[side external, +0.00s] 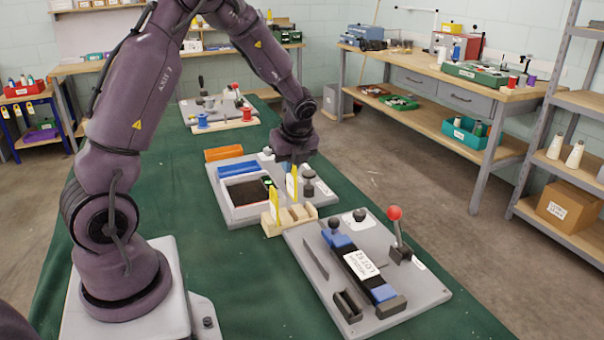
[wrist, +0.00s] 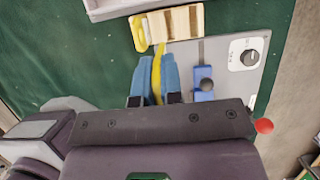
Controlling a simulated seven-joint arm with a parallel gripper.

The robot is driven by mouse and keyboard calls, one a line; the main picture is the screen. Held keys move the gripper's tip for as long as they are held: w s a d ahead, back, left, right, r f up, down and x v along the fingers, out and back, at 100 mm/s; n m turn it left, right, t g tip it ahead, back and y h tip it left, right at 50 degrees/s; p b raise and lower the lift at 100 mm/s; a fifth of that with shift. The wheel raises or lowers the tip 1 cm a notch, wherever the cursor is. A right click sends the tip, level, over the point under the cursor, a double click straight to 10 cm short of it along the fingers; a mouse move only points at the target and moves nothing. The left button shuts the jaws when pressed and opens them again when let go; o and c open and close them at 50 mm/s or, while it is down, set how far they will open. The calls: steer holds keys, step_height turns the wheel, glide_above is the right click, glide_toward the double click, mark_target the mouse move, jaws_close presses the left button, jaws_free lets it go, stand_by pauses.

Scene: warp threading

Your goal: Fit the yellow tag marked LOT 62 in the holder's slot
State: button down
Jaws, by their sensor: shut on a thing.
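My gripper (side external: 291,162) is shut on a yellow tag (side external: 292,182), which hangs upright below the fingers. In the wrist view the tag (wrist: 157,80) shows edge-on between the two blue fingers; its marking is not readable. A second yellow tag (side external: 275,204) stands at the left end of a slotted wooden rack (side external: 299,222). The held tag is close to this rack in the side view; the gap is unclear. On the near grey board (side external: 407,290), a dark block with a slot-like opening (side external: 348,306) stands at the front, probably the holder, well away from my gripper.
The near board carries a white card (side external: 361,264) that seems to read LOT 62 upside down, a blue clamp (side external: 334,239) and an upright red-knobbed lever (side external: 395,215). Behind the rack is another board with a dark tray (side external: 247,191). Green cloth (side external: 255,290) is bare at left.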

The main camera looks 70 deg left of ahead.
steer(key=s+d+r, duration=0.3)
steer(key=s+d, duration=0.1)
steer(key=s, duration=0.1)
steer(key=w+d+f+m+h, duration=0.1)
steer(key=w+d+m+h, duration=0.3)
steer(key=d+m, duration=1.1)
steer(key=w+d+f+m+h, duration=0.15)
steer(key=d+m+h, duration=0.6)
steer(key=m, duration=1.35)
steer(key=shift+s+d+f+y, duration=0.1)
steer(key=shift+d+f+y, duration=0.3)
steer(key=shift+f, duration=0.5)
steer(key=shift+s+d+f+y, duration=0.1)
steer(key=shift+d+f+y, duration=0.3)
steer(key=shift+f, duration=0.45)
steer(key=shift+s+d+f+y, duration=0.1)
steer(key=shift+d+f+y, duration=0.3)
steer(key=shift+f, duration=0.5)
steer(key=shift+f, duration=0.6)
steer(key=shift+f, duration=0.7)
